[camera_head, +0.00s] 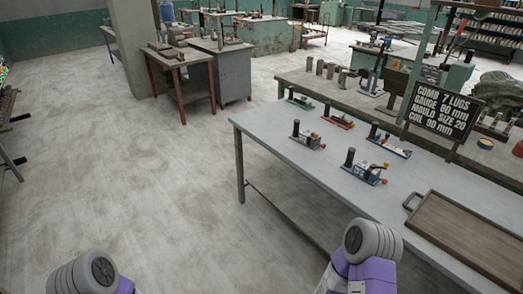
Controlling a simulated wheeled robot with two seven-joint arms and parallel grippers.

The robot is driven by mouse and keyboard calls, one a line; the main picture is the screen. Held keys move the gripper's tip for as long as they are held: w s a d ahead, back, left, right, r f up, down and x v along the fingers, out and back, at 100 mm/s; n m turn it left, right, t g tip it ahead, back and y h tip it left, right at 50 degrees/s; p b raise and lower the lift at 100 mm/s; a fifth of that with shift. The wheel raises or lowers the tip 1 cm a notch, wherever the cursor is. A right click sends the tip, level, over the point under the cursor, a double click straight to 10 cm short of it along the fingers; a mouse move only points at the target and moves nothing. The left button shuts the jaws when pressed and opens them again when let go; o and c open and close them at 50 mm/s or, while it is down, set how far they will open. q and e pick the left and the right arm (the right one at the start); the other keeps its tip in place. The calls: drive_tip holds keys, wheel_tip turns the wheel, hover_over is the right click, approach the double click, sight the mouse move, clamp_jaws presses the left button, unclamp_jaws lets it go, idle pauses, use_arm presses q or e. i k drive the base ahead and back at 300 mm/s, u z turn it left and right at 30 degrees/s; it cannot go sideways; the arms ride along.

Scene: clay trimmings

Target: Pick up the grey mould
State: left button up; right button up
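Several small moulds, each with an upright black handle, stand on the pale grey table. One with a greyish body, likely the grey mould (307,140), is at the left near the table's long edge. Behind it are a green mould (300,102) and a red mould (338,120). To its right are a blue-grey mould (391,148) and a blue mould (364,175) with yellow and red parts. Links of both my arms show at the bottom edge, short of the moulds. Neither gripper's fingers are in view.
A wooden tray (469,232) with a dark handle lies at the table's right. A black sign (443,110) stands behind it. A bench (350,96) with several grey metal blocks runs behind the table (290,150). The floor to the left is open.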

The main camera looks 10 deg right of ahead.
sight(305, 137)
drive_tip(key=u, duration=0.35)
drive_tip(key=i, duration=2.45)
drive_tip(key=z, duration=1.75)
drive_tip(key=i, duration=0.6)
drive_tip(key=z, duration=0.6)
